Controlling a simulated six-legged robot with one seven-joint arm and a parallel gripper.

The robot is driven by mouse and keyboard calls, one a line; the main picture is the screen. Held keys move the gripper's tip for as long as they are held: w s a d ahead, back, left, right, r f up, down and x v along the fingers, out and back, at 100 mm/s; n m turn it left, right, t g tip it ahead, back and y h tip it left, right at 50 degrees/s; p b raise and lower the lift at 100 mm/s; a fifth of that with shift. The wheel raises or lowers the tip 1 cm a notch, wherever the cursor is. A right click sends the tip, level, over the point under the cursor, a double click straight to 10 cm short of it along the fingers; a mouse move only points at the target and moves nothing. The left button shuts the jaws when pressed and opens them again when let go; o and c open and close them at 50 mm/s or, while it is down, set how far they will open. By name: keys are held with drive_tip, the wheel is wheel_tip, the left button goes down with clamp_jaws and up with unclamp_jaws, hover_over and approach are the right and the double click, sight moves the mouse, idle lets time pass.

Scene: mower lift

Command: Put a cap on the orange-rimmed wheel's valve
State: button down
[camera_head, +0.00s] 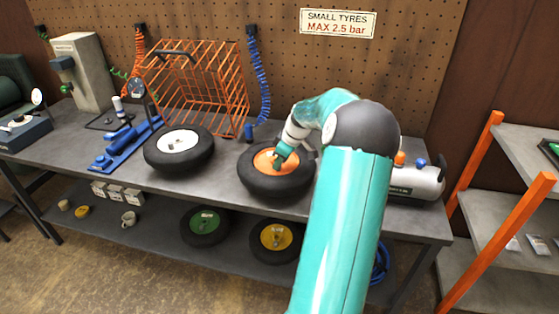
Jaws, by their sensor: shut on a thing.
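The orange-rimmed wheel (255,181) lies flat on the grey workbench, its black tyre around an orange rim. My gripper (279,160) reaches down over the rim from the right, its tip at the middle of the orange disc. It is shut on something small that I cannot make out. The valve and any cap are hidden by my gripper or too small to tell. My teal arm covers the bench to the right of the wheel.
A white-rimmed wheel (178,148) lies just left on the bench. Behind stand an orange wire cage (200,85) and a blue coiled hose (258,72). A blue foot pump (125,145) is further left. A silver tank (425,182) is at right. Green-rimmed (204,226) and yellow-rimmed (276,242) wheels are below.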

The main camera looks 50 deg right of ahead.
drive_tip(key=shift+f, duration=0.15)
drive_tip(key=c, duration=0.9)
unclamp_jaws()
drive_tip(key=shift+r, duration=3.75)
